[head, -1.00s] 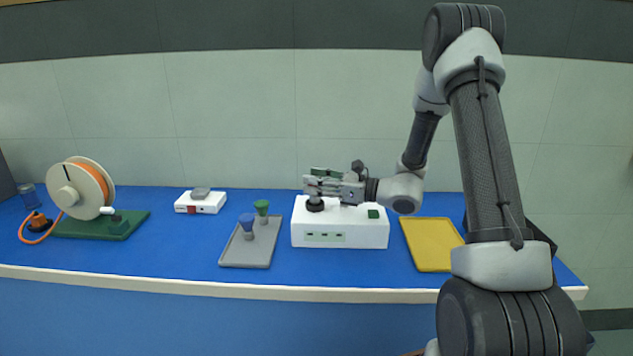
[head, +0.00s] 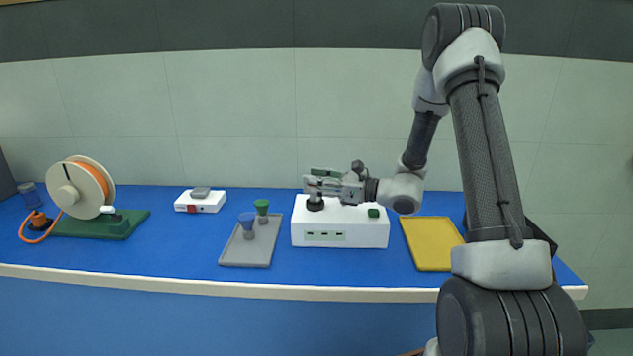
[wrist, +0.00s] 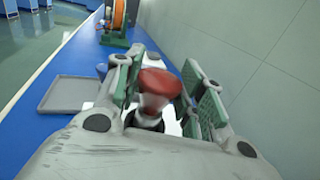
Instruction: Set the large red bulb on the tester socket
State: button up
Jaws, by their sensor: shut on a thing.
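In the wrist view the large red bulb (wrist: 158,84) is between the two green-padded fingers of my gripper (wrist: 165,92), which is shut on it. The bulb stands wide end up, its narrow end down at the dark round socket (wrist: 146,121). In the head view my gripper (head: 318,182) is just above the socket (head: 315,204) on the left part of the white tester box (head: 345,232). The fingers hide the bulb there. I cannot tell whether the bulb's base is fully seated in the socket.
A grey tray (head: 234,256) with a blue bulb (head: 247,220) and a green bulb (head: 262,206) lies left of the tester. A yellow tray (head: 428,245) lies to the right. A white box with a red mark (head: 208,205) and a cable reel (head: 78,190) stand farther left.

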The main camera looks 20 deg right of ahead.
jog(key=shift+f, duration=0.55)
jog(key=o, duration=0.7)
jog(key=shift+o, duration=0.2)
jog(key=shift+d, duration=0.1)
jog(key=shift+v, duration=5.45)
